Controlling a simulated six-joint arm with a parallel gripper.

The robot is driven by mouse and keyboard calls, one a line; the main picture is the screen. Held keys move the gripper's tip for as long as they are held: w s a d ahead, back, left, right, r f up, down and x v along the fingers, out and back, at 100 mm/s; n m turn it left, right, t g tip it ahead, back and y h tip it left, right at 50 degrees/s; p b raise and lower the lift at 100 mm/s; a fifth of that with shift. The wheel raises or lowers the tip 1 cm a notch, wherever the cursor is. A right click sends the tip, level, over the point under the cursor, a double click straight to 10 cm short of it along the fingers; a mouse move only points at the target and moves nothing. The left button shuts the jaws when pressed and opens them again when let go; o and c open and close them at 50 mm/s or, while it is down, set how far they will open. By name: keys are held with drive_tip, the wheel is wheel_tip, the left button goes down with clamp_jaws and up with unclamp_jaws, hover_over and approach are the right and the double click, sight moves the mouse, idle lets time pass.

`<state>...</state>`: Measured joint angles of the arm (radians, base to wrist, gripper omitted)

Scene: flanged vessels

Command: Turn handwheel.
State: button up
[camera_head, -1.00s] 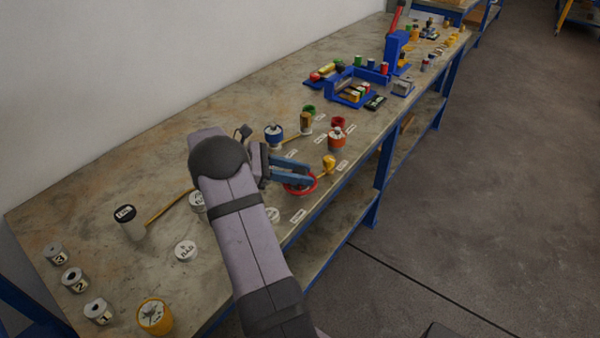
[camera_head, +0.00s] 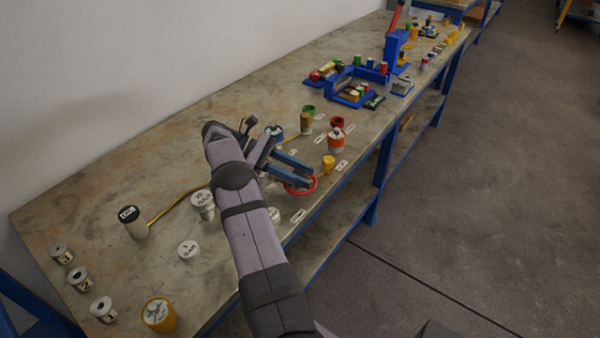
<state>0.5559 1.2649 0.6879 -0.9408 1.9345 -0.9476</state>
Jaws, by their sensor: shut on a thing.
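The red handwheel (camera_head: 301,190) lies near the front edge of the workbench, right of my arm, with part of its ring hidden by the fingers. My gripper (camera_head: 302,180) has blue fingers that reach rightward and down to the handwheel. The fingers are shut on it, as far as this small view shows. The wheel's hub and the exact grip point are hidden.
An orange and white vessel (camera_head: 336,140) and a yellow cup (camera_head: 328,163) stand close behind the handwheel. A blue-banded vessel (camera_head: 275,134) is behind the gripper. Blue racks (camera_head: 345,90) stand farther back. Pale vessels (camera_head: 188,250) are left of my arm.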

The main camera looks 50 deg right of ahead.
sight(300, 172)
drive_tip(key=shift+r+y, duration=0.15)
drive_tip(key=shift+y, duration=0.15)
drive_tip(key=o, duration=1)
drive_tip(key=shift+o, duration=0.2)
drive_tip(key=shift+r, duration=0.55)
wheel_tip(300, 172, up, 9)
drive_tip(key=p, duration=0.6)
drive_tip(key=shift+f, duration=0.1)
